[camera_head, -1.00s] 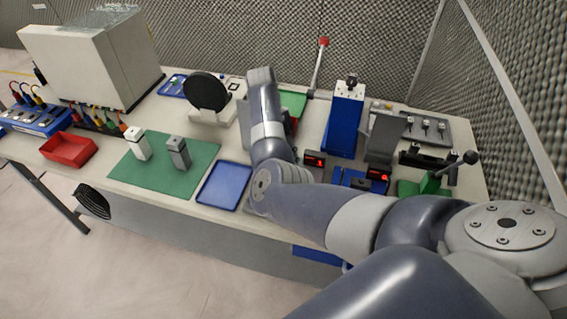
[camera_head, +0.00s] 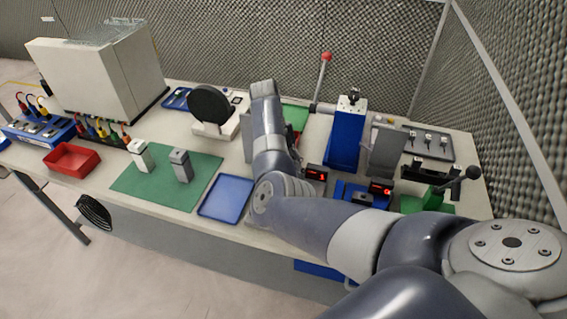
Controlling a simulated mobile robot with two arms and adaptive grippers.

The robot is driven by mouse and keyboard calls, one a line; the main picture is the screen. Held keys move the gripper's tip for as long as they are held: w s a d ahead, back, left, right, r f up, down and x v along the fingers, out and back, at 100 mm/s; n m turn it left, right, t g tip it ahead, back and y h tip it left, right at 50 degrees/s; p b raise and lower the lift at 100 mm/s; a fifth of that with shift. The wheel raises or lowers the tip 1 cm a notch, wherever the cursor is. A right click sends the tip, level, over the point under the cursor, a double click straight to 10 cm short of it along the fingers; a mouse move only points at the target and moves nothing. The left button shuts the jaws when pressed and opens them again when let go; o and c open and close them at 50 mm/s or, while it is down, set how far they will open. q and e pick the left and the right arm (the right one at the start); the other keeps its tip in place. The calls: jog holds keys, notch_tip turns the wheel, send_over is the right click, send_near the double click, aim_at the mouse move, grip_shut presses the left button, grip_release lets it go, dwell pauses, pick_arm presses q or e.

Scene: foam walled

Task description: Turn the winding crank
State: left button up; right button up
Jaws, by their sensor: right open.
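A black-knobbed handle (camera_head: 472,173) rises from a green base at the right of the bench. A red-ball lever (camera_head: 325,60) stands upright at the back, beside a horizontal grey shaft (camera_head: 325,107). I cannot tell from looks which of these is the winding crank. My right arm comes in from the lower right, bends at the bench's front edge and reaches up and back. My right gripper (camera_head: 263,89) is at the arm's far end, left of the red-ball lever; its fingertips are hard to make out, and it is open. My left gripper is out of view.
A blue column device (camera_head: 346,138) and red displays (camera_head: 316,174) stand right of the arm. A black disc on a white stand (camera_head: 212,107), blue tray (camera_head: 227,198), green mat (camera_head: 150,189) and red bin (camera_head: 72,159) lie left. Foam walls close the back and right.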

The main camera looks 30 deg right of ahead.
jog(key=v, duration=1.1)
jog(key=shift+r, duration=0.35)
jog(key=shift+f, duration=0.1)
